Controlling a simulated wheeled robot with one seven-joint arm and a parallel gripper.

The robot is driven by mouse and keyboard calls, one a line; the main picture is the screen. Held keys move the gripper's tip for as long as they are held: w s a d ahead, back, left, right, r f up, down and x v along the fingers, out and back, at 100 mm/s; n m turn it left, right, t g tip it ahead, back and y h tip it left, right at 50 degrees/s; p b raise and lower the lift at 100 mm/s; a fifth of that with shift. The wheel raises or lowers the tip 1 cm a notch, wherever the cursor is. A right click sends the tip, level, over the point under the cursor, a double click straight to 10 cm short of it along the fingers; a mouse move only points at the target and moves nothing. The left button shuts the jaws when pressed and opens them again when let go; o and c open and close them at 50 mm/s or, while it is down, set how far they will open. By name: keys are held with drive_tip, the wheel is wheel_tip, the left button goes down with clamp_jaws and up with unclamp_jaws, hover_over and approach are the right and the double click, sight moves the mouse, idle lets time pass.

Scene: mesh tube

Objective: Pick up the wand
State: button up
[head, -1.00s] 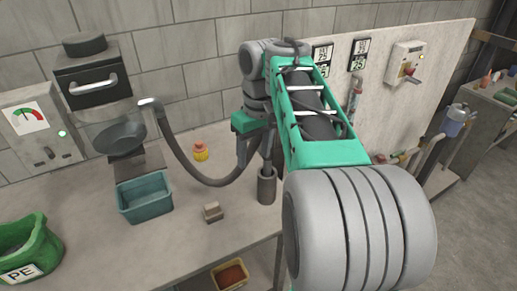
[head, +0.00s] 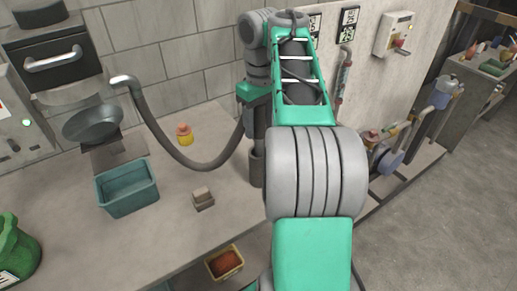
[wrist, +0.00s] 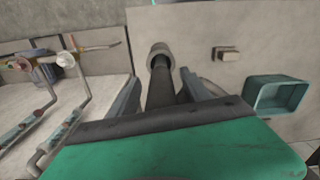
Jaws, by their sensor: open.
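The wand is a dark tube standing in a grey cylindrical holder (head: 257,168) at the bench's right edge. In the wrist view the wand (wrist: 163,86) runs between my two fingers into the holder's round mouth (wrist: 159,53). My gripper (wrist: 160,88) is open, with one finger on each side of the wand and visible gaps. In the head view my gripper (head: 254,122) is at the wand, just above the holder, and hides much of it. A grey corrugated hose (head: 185,158) loops from the wand area to the left.
A teal bin (head: 127,190), a small beige block (head: 203,199) and a yellow-and-orange item (head: 185,134) are on the bench left of the holder. Pipes and valves (head: 385,150) are at the right.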

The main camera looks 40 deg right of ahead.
drive_tip(key=shift+f, duration=0.15)
drive_tip(key=shift+c, duration=0.2)
clamp_jaws()
idle(0.3)
idle(0.9)
